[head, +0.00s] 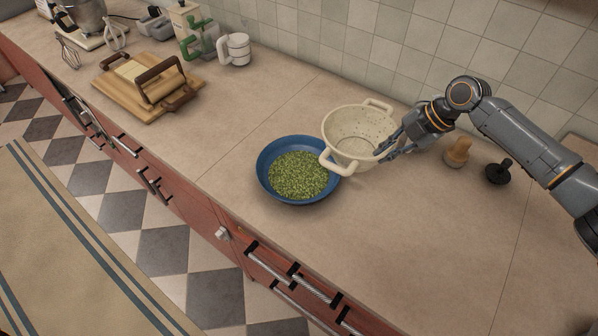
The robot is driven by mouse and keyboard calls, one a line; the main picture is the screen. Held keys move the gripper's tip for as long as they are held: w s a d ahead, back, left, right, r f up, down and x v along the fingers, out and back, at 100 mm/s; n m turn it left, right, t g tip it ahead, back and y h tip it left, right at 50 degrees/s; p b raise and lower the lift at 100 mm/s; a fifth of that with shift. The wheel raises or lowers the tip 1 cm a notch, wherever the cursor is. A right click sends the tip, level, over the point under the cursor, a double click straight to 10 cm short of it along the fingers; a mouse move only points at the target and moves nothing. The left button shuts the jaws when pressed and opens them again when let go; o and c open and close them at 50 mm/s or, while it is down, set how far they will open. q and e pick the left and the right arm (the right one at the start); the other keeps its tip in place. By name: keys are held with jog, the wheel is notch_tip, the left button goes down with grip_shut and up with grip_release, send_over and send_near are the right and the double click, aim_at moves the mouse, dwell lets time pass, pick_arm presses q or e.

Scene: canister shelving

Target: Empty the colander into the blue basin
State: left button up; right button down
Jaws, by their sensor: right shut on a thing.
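The cream colander (352,127) is tilted just right of the blue basin, its near handle beside or over the basin's right rim. Its visible inside looks empty apart from small dark specks or holes. The blue basin (265,183) sits on the counter and holds a heap of small green pieces (298,175). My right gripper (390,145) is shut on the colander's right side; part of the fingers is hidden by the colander. I cannot tell whether the colander touches the counter. My left gripper is not in view.
A wooden board (138,98) with a dark-handled press lies at the left, with a green tool (197,42) and white mug (234,50) behind. A wooden tamper (458,152) and black tamper (498,171) stand near my right arm. The front right counter is clear.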

jog(key=shift+v, duration=0.85)
jog(key=w+d+r+p, duration=0.1)
jog(key=d+r, duration=0.3)
jog(key=shift+w+d+p, duration=0.3)
jog(key=shift+d+p, duration=0.05)
jog(key=shift+d, duration=0.05)
dwell(0.4)
